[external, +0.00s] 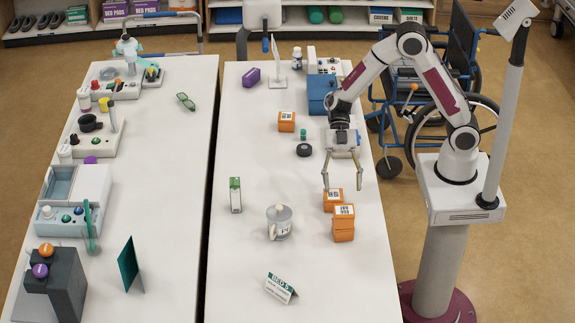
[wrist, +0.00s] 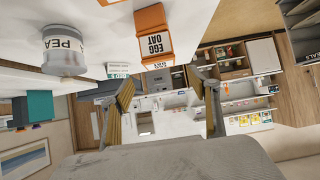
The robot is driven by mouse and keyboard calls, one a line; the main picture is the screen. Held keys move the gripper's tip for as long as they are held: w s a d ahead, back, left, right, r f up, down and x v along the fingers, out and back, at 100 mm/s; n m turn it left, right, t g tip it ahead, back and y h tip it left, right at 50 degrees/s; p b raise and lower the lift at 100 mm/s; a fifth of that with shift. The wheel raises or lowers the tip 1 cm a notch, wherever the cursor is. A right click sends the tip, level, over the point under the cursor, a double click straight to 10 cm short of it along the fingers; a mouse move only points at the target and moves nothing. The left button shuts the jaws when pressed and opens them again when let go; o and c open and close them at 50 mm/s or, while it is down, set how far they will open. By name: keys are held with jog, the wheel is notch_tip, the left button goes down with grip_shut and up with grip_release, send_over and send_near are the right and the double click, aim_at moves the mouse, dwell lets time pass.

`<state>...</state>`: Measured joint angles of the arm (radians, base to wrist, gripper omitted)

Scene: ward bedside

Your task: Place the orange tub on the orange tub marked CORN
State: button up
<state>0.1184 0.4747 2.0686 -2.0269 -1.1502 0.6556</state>
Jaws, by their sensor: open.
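My gripper (external: 342,188) is open and empty, its fingers pointing down over the right side of the table. An orange tub (external: 333,200) with a white label shows just below the fingertips. In front of it, two orange tubs appear stacked, an upper one (external: 344,211) and a lower one (external: 343,234). Another orange tub (external: 286,121) stands farther back. In the wrist view, an orange tub (wrist: 150,20) labelled EGG OAT lies beyond the open fingers (wrist: 168,95), not between them. I cannot read CORN on any tub.
A lidded grey mug (external: 280,222), a white-green carton (external: 235,194) and a BED 5 card (external: 281,287) stand left and front. A black round piece (external: 304,150) and a blue box (external: 322,95) are behind. The front right table is clear.

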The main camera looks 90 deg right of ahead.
jog(key=shift+v, duration=1.7)
